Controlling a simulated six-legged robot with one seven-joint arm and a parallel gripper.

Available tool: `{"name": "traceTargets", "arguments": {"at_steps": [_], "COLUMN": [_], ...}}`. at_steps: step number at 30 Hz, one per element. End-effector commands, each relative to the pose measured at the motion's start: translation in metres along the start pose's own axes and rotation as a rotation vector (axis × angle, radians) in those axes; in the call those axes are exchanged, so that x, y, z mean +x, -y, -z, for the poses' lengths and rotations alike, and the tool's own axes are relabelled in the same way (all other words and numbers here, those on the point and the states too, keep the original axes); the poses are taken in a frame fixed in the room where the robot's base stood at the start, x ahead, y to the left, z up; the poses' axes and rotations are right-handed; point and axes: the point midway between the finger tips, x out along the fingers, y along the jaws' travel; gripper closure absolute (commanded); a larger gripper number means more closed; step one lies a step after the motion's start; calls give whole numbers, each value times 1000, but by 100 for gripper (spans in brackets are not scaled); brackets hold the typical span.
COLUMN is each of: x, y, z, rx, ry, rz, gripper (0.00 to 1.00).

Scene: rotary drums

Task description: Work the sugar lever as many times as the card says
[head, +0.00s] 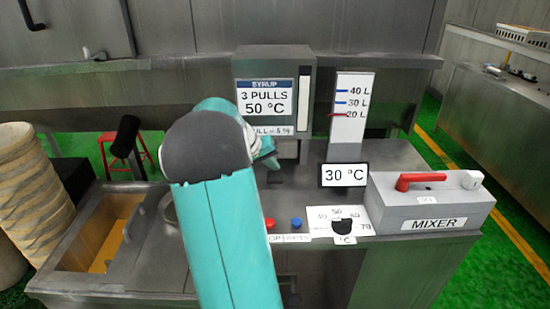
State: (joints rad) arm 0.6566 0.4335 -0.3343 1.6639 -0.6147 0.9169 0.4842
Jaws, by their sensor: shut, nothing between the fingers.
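The card (265,97) on the grey panel at the back reads SYRUP, 3 PULLS, 50 °C. Below it a small label (283,131), partly covered by my arm, seems to read PULL = 5 kg. A black-gripped handle (126,135) stands tilted behind the metal bin at the left; no label on it is readable, so I cannot tell if it is the sugar lever. My teal arm with its dark joint rises through the middle and covers part of the counter. My gripper's fingers are hidden behind the arm.
A level gauge (350,108) has its red pointer near 20 L. A display (344,175) reads 30 °C. In front are a red button (270,224), a blue button (296,223) and a black temperature knob (343,227). The mixer box (432,203) has a red handle. Stacked tubs (28,190) stand left.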

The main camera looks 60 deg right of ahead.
Motion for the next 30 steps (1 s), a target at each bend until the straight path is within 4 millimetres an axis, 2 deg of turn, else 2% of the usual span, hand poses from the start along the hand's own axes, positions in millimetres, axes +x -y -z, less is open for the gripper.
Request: {"name": "traceTargets", "arguments": {"at_steps": [30], "x": [-36], "y": [-26], "z": [26], "rx": [0], "ry": [2], "rz": [0], "gripper": [100]}}
